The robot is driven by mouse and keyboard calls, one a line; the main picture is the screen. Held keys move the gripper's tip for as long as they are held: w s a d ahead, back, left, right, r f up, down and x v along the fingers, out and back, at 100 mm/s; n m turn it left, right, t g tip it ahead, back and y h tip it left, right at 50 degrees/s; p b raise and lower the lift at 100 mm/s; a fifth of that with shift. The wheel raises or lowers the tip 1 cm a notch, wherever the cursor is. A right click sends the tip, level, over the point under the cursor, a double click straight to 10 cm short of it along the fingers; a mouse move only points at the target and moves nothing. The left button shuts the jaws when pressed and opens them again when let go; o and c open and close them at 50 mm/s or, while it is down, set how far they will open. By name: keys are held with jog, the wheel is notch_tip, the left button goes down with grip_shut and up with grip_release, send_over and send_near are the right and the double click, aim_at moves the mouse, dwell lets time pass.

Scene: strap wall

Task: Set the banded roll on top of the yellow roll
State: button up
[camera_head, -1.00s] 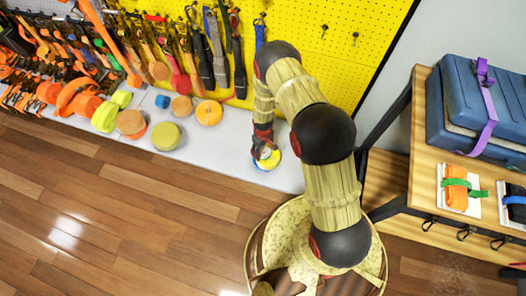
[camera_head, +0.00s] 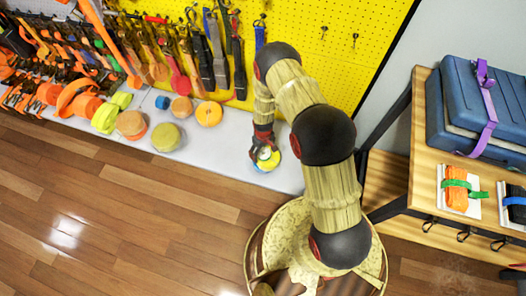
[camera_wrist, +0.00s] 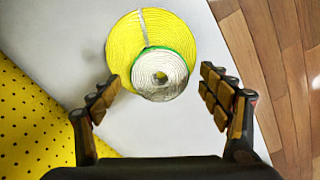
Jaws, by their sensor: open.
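In the wrist view, the yellow roll (camera_wrist: 125,42) is a wide coil lying flat on the pale shelf, with a grey strip across its upper part. The smaller whitish banded roll (camera_wrist: 160,88), with a green edge and a dark centre hole, overlaps its lower part and appears to rest on top, off-centre in this view. My gripper (camera_wrist: 161,90) is open. Its fingers stand left and right of the banded roll with gaps on both sides. In the head view, my gripper (camera_head: 264,152) is over these rolls at the shelf's right part and hides much of them.
The pale shelf (camera_head: 225,152) is clear just left of my gripper. Several orange and yellow rolls, such as one yellowish roll (camera_head: 166,137), stand farther left. Straps hang on the yellow pegboard (camera_head: 300,60) behind. A wooden table (camera_head: 425,170) with a blue case (camera_head: 470,110) stands right.

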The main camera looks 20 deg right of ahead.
notch_tip(320, 180, up, 12)
jog(key=p, duration=0.4)
notch_tip(320, 180, up, 37)
jog(key=m+t, duration=0.2)
jog(key=t, duration=0.1)
send_over(263, 152)
jog(key=w, duration=0.1)
jog(key=s+r+m+t, duration=0.1)
jog(key=s+r, duration=0.9)
jog(key=r, duration=0.4)
jog(key=s+r+m+t, duration=0.1)
jog(key=s+r, duration=0.5)
jog(key=s, duration=0.7)
jog(key=shift+s+d+r+t, duration=0.15)
jog(key=shift+s+r+t, duration=0.05)
jog(key=shift+s+t, duration=0.15)
